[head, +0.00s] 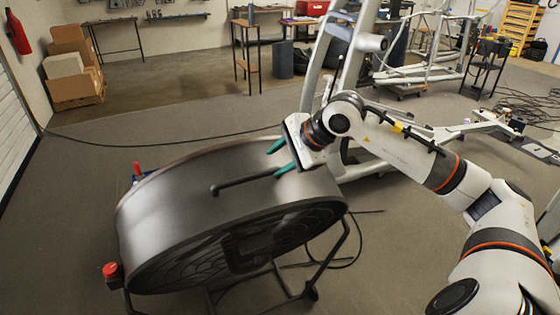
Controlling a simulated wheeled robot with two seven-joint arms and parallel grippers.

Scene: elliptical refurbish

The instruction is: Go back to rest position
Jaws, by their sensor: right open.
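My right gripper (280,158) shows in the middle of the head view, at the end of my right arm, which comes in from the right. Its two green fingers are apart and point left, by the upper right side of a large dark drum-shaped fan (190,205). A black handle bar (243,182) on the drum runs towards the lower finger. I cannot tell whether the finger touches it. Nothing shows held between the fingers. My left gripper is not in view.
The fan stands tilted on a black tubular frame (340,250) with a red knob (110,270). A grey elliptical machine (335,65) stands close behind my right gripper. Cables (150,145) lie on the floor. Cardboard boxes (75,80) stand at the far left. Carpet at the left is clear.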

